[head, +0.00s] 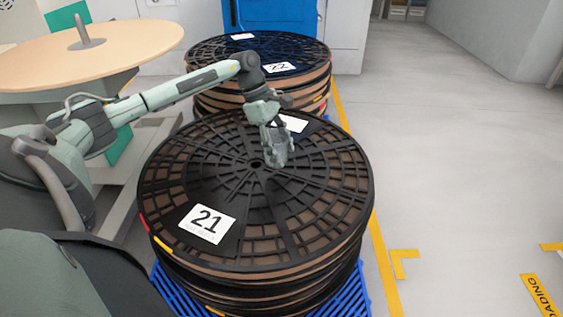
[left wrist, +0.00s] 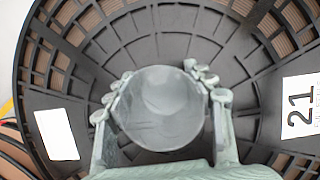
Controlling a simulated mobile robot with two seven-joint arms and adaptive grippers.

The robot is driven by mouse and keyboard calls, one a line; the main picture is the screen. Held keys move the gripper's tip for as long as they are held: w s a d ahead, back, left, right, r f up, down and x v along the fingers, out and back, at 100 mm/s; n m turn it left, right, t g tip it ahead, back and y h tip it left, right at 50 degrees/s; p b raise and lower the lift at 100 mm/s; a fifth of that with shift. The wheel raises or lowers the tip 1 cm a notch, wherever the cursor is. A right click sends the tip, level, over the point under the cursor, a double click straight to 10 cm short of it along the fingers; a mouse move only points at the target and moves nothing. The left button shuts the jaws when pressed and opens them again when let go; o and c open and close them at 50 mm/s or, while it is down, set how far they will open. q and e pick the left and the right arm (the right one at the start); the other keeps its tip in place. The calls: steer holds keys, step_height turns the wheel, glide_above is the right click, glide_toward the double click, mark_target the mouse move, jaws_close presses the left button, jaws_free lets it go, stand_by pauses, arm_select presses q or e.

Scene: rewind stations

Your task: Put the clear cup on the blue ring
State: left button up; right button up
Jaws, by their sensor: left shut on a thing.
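My left gripper (head: 274,136) is over the top of the reel labelled 21, just right of its centre hole. It is shut on the clear cup (head: 278,156), which looks greyish and see-through. In the left wrist view, the round end of the cup (left wrist: 160,108) sits between the two fingers of the gripper (left wrist: 164,84). I cannot tell whether the cup touches the reel or hangs above it. I see no blue ring in either view. My right gripper is not in view.
The black reel stack labelled 21 (head: 207,222) stands on a blue pallet (head: 349,297). A second stack labelled 22 (head: 278,67) stands behind it. A round wooden-topped reel (head: 45,58) with a spindle is at the upper left. The grey floor (head: 460,160) at right is clear, with yellow lines.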

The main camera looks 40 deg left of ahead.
arm_select(q)
steer(key=shift+f+b, duration=0.4)
steer(key=shift+f, duration=1.55)
steer(key=shift+f, duration=0.1)
steer(key=shift+f, duration=0.15)
steer(key=o, duration=1)
